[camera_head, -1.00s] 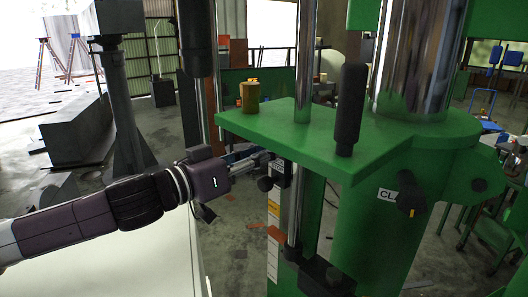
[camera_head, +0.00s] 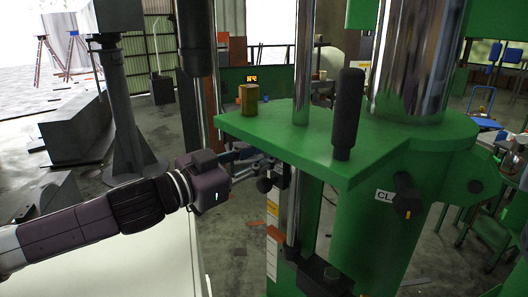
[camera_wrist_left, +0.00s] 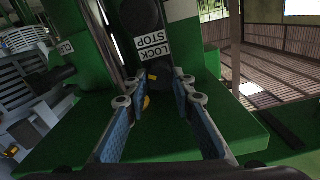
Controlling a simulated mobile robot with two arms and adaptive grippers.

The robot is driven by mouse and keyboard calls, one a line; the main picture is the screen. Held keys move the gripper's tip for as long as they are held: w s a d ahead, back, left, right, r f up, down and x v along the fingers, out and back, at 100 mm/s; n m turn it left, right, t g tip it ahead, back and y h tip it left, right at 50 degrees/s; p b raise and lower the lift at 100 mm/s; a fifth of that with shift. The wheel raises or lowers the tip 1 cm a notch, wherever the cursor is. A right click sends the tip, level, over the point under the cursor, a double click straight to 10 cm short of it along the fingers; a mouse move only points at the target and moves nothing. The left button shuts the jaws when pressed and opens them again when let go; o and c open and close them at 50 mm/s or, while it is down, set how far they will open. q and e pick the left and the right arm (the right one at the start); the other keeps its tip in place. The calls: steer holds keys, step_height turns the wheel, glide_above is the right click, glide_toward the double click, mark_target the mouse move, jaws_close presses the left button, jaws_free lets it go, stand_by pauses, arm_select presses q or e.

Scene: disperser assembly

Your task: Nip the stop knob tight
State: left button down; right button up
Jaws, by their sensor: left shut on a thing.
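The black stop knob (camera_wrist_left: 158,77), with a yellow mark, sits below the "LOCK STOP" label (camera_wrist_left: 151,46) in the left wrist view. My left gripper (camera_wrist_left: 158,80) has its two fingers on either side of the knob, shut on it. In the head view the left gripper (camera_head: 264,166) reaches in from the left, under the edge of the green plate (camera_head: 300,140). The plate and the fingers partly hide the grip there. A black round knob (camera_head: 264,185) shows just below the fingertips. My right gripper is in neither view.
A black upright handle (camera_head: 347,115) and polished columns (camera_head: 303,70) stand at the green plate. A "CL" knob (camera_head: 406,196) is on the green body at right. A brass cylinder (camera_head: 248,99) stands at the plate's back left. A pale surface (camera_head: 150,265) lies below my left arm.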

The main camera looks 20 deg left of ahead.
arm_select(q)
steer(key=m, duration=0.4)
steer(key=shift+m, duration=0.4)
steer(key=shift+r, duration=0.1)
steer(key=c, duration=1.6)
jaws_free()
steer(key=shift+a, duration=0.1)
